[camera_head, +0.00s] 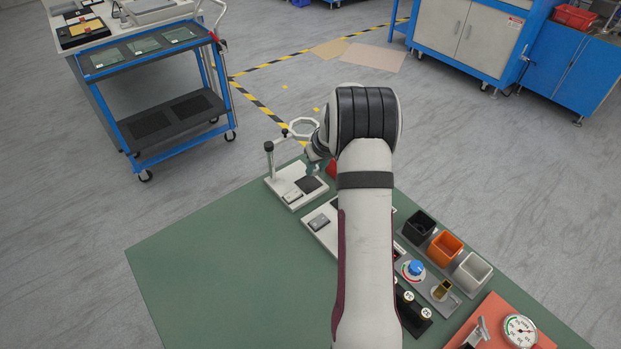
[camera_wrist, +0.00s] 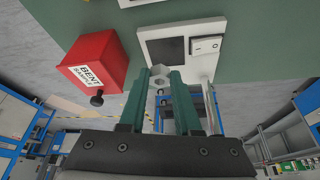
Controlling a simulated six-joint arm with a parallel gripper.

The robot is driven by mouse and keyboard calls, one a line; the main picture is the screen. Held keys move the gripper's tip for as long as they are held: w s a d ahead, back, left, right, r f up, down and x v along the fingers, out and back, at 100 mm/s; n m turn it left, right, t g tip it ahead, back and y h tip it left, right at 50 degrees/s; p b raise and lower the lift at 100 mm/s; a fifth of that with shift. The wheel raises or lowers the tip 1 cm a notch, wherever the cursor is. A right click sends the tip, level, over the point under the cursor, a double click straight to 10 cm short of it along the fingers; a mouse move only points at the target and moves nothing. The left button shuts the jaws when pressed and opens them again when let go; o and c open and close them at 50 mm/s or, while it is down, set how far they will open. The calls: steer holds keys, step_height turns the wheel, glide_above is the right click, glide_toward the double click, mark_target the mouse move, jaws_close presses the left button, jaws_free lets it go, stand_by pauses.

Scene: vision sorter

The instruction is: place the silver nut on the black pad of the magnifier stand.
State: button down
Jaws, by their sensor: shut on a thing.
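The magnifier stand (camera_head: 285,196) is a white base with a post and a ring lens (camera_head: 304,127) at the far edge of the green table. Its black pad (camera_head: 309,184) lies on the base; it also shows in the wrist view (camera_wrist: 166,51), beside a white rocker switch (camera_wrist: 206,45). My gripper (camera_wrist: 160,78) is shut on the silver nut (camera_wrist: 159,71), a small hexagon between the green fingertips. In the wrist view the nut appears at the pad's edge; I cannot tell its height above it. In the head view my arm hides the nut.
A red box (camera_wrist: 96,60) with a label stands close beside the stand. Black, orange (camera_head: 445,248) and grey bins, a blue knob (camera_head: 415,267) and a dial gauge (camera_head: 520,329) sit right of my arm. The left part of the green table (camera_head: 215,255) is clear.

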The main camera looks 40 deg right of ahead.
mark_target(311, 187)
steer(key=shift+w+a+f, duration=0.3)
steer(key=shift+w+f, duration=0.15)
steer(key=shift+w, duration=0.15)
steer(key=shift+w+f, duration=0.15)
steer(key=shift+f, duration=1.95)
steer(key=shift+f, duration=0.1)
steer(key=c, duration=0.6)
jaws_free()
